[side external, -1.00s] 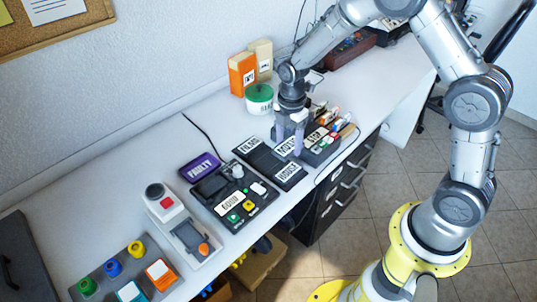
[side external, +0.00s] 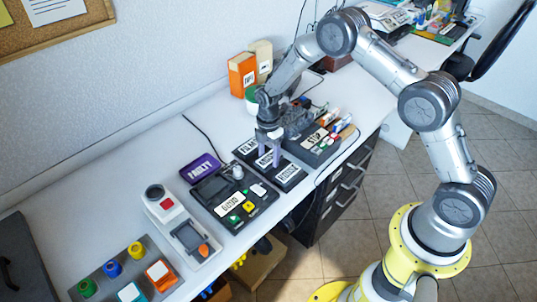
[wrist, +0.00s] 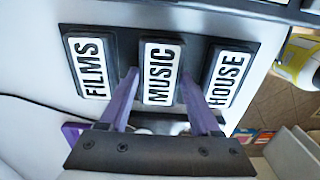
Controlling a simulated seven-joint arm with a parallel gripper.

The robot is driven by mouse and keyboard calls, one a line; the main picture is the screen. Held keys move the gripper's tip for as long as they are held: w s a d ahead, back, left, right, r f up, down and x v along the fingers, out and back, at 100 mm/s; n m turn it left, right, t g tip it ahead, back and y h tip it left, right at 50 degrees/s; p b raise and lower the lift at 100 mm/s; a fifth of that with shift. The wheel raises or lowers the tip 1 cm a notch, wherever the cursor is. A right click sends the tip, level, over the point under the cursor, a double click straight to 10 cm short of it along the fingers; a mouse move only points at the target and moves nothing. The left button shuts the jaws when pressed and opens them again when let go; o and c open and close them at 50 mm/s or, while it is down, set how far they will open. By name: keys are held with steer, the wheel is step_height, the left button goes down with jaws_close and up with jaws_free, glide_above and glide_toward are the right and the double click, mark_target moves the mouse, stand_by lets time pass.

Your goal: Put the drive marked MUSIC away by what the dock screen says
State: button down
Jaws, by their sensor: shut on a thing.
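The drive marked MUSIC (wrist: 160,72) is black with a white label, in the middle of a dark rack. The drives marked FILMS (wrist: 91,68) and HOUSE (wrist: 229,75) are on either side of it. My gripper (side external: 269,160) is down at the rack, its purple fingers on both long sides of the MUSIC drive, shut on it. The drive looks level with its neighbours; I cannot tell whether it is lifted. The dark dock (side external: 262,209) stands left of the rack, with a white label strip and coloured buttons. Its small screen text is not clearly readable.
A purple tray labelled FAULTY (side external: 201,168) lies behind the dock. A white device with a red button (side external: 167,205) and a panel of coloured knobs (side external: 108,284) stand further left. A dark labelled holder (side external: 313,146) is close right of the rack. Orange and cream boxes (side external: 242,71) stand behind.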

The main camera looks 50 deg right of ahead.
steer(key=shift+c, duration=0.5)
jaws_free()
steer(key=shift+f, duration=0.1)
